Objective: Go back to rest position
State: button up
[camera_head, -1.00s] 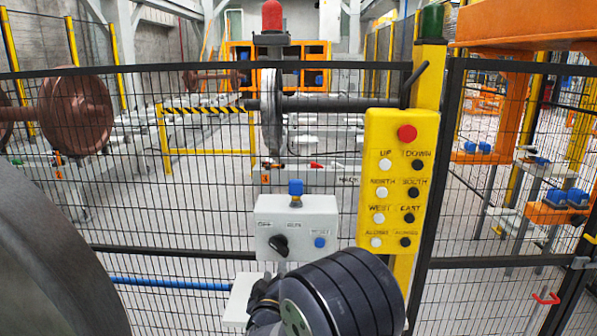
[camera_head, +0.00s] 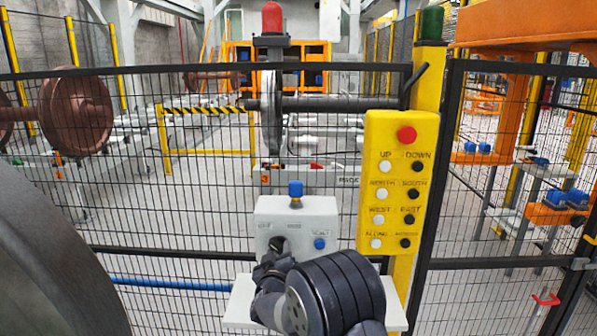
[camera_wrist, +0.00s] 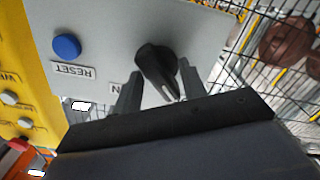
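My gripper (camera_wrist: 160,70) is open in the wrist view, with one finger on each side of the black rotary knob (camera_wrist: 154,62) on the grey control box. A gap shows between the knob and the left finger; the right finger is close to the knob, and I cannot tell whether it touches. In the head view my gripper (camera_head: 268,268) is just below and in front of the box (camera_head: 325,217), partly covering the knob (camera_head: 278,243). A blue RESET button (camera_wrist: 66,46) sits beside the knob.
A yellow button panel (camera_head: 398,150) with a red stop button stands right of the box. Black mesh fence (camera_head: 200,250) runs behind the box. A white shelf (camera_head: 238,300) lies below it. Wheelsets (camera_head: 83,111) stand beyond the fence.

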jog(key=m+b, duration=0.2)
jog(key=m, duration=0.3)
jog(key=shift+m, duration=0.3)
